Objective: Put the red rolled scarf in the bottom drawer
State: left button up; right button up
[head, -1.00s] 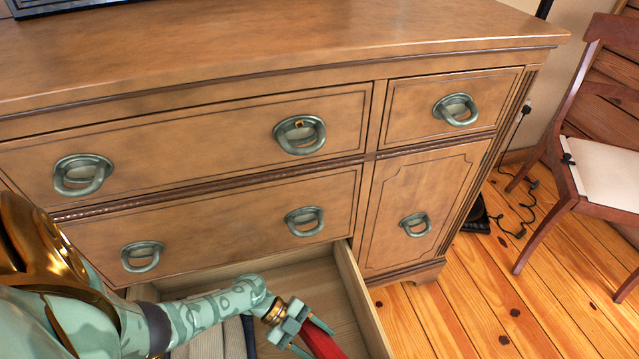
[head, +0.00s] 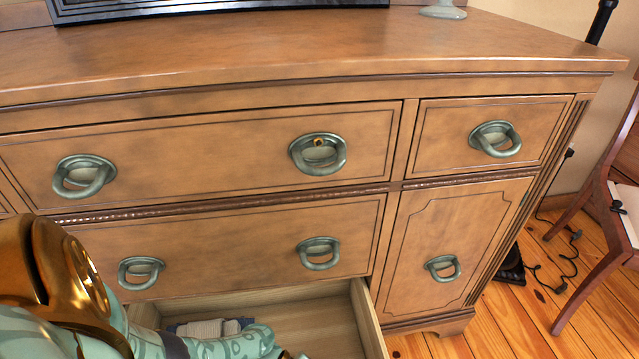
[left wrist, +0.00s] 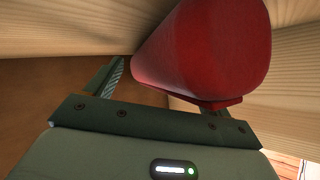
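The red rolled scarf (left wrist: 205,50) shows large in the left wrist view, inside the pale wooden drawer. In the head view it is out of frame now. The open bottom drawer (head: 367,318) juts from the dresser at the lower middle. My left arm reaches into it, with its hand cut off by the lower edge. In the left wrist view my left gripper (left wrist: 165,88) has its fingers spread. The scarf covers most of the right finger, and a small gap shows beside the left finger. My right gripper is in neither view.
Folded cloths (head: 208,328) lie in the drawer at the back left. The dresser (head: 320,75) stands over it, with its other drawers and door shut. A chair (head: 610,210) is at the right, with a black cord (head: 560,270) on the floor.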

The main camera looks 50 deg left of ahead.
pick_arm(q)
jog(key=shift+s+a+r, duration=0.1)
jog(key=shift+a+r, duration=0.1)
jog(key=shift+a, duration=0.05)
jog(key=p+v, duration=0.1)
jog(key=v, duration=0.5)
jog(key=shift+a+r, duration=0.15)
jog(key=shift+a, duration=0.05)
jog(key=shift+s+a, duration=0.1)
jog(key=shift+a, duration=0.1)
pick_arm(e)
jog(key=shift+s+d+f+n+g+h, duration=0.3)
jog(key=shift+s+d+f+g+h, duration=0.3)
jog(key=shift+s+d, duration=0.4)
